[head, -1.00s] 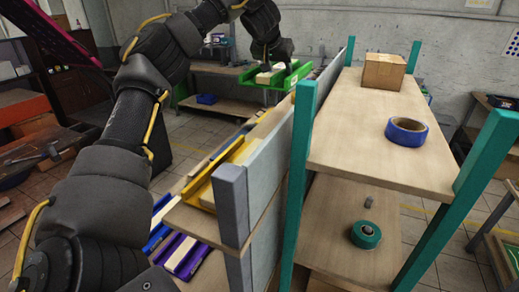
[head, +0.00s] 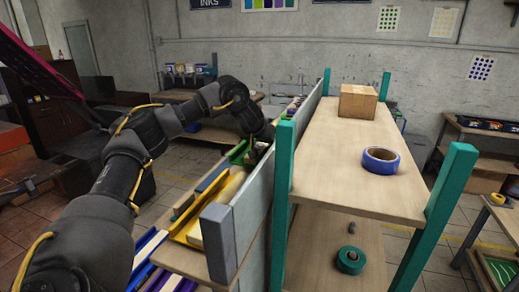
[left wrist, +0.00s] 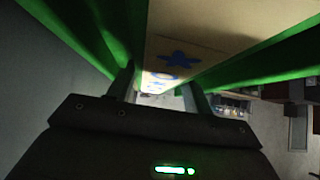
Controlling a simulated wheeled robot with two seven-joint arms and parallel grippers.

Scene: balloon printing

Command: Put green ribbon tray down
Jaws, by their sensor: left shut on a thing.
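The green ribbon tray (head: 240,153) is at the far part of the left shelf, just left of the grey panel. My left gripper (head: 259,142) is over it and shut on it. In the left wrist view the tray's green walls (left wrist: 240,64) run along both sides of a pale strip (left wrist: 188,30) with blue star prints. My left gripper's fingers (left wrist: 158,84) show below it there. My forearm and hand hide part of the tray in the head view, and I cannot tell whether it touches the shelf. My right gripper is not in view.
A yellow tray (head: 186,231) and other coloured trays lie on the left shelf (head: 180,262), nearer me. The grey panel (head: 254,186) borders it on the right. The teal-posted shelf (head: 335,180) holds a cardboard box (head: 358,101) and blue tape (head: 380,161).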

